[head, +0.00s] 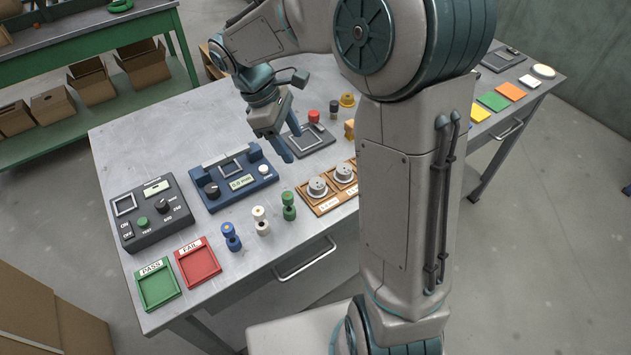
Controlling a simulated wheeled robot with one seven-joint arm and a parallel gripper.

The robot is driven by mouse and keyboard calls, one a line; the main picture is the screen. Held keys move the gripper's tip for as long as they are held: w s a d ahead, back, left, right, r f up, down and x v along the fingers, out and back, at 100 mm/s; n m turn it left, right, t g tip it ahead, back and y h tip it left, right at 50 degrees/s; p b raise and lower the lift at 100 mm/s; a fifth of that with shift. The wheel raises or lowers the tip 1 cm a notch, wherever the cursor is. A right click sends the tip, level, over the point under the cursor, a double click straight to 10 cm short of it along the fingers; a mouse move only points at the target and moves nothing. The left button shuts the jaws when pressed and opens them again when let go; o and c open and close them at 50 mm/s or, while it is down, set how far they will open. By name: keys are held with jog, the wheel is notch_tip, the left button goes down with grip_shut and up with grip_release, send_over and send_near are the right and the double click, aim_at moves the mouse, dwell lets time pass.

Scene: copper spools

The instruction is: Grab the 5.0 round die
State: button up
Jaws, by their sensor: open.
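A wooden tray (313,207) lies near the table's front edge, partly hidden behind my arm. Two round grey metal dies sit in it, a left die (317,188) and a right die (344,173). Small labels lie in front of them, but I cannot read which one says 5.0. Any further part of the tray is hidden by my arm. My gripper (287,155) points down above the table, behind and to the left of the tray. It is open, apart from the dies, with no object visible in it.
A blue device (225,196) with a display stands left of my gripper, and a dark grey frame (311,141) lies behind it. Blue, white and green spools (289,206) stand left of the tray. A red tray (198,262) and green tray (157,287) lie front left.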

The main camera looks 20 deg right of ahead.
send_over(317, 183)
jog(key=w+a, duration=0.1)
jog(key=a, duration=0.2)
jog(key=f, duration=0.7)
jog(key=shift+d+f, duration=0.2)
jog(key=shift+f, duration=0.05)
jog(key=shift+x, duration=2.8)
jog(key=shift+w+d, duration=0.1)
jog(key=shift+w, duration=0.05)
jog(key=c, duration=1.3)
